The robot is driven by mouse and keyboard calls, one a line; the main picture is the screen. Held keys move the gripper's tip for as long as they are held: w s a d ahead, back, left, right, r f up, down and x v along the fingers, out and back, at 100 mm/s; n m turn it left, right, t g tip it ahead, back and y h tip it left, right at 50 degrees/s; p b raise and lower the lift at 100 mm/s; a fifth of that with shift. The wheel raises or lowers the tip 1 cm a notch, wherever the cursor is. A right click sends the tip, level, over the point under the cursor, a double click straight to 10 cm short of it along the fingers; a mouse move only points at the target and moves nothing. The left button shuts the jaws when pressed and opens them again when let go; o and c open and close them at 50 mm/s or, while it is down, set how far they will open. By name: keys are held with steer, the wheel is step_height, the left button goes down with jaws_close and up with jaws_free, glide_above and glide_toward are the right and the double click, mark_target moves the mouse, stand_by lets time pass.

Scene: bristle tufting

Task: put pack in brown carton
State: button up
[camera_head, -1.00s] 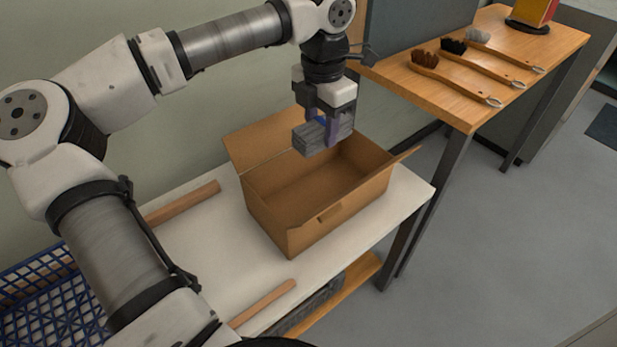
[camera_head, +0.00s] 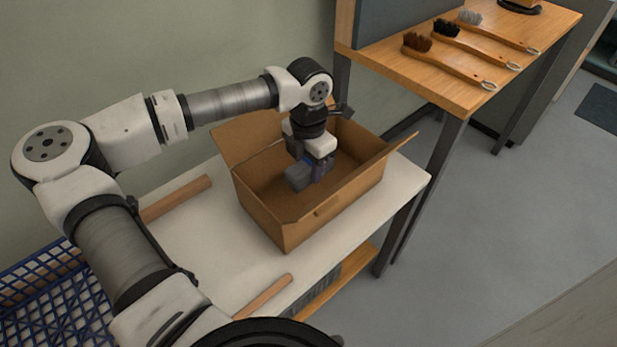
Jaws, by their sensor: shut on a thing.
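The brown carton (camera_head: 342,201) stands open on a white-topped bench (camera_head: 212,252), with its flaps spread outward. My gripper (camera_head: 312,178) reaches down inside the carton, below the rim. It is shut on the grey pack (camera_head: 298,177), which is within the carton walls. Whether the pack touches the carton floor cannot be told from this view. The far side of the pack is hidden by my gripper.
A wooden table (camera_head: 455,92) at the right holds several brushes (camera_head: 450,61). A blue crate (camera_head: 50,300) is at the lower left. Wooden strips (camera_head: 178,199) lie on the bench left of the carton. Grey floor (camera_head: 490,230) is clear at right.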

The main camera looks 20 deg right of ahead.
mark_target(308, 179)
steer(key=shift+f, duration=2.2)
steer(key=shift+f+b, duration=0.25)
steer(key=shift+b, duration=0.05)
steer(key=o, duration=1)
steer(key=shift+r, duration=0.1)
step_height(308, 179, up, 12)
steer(key=shift+r+p, duration=0.15)
steer(key=shift+p, duration=0.15)
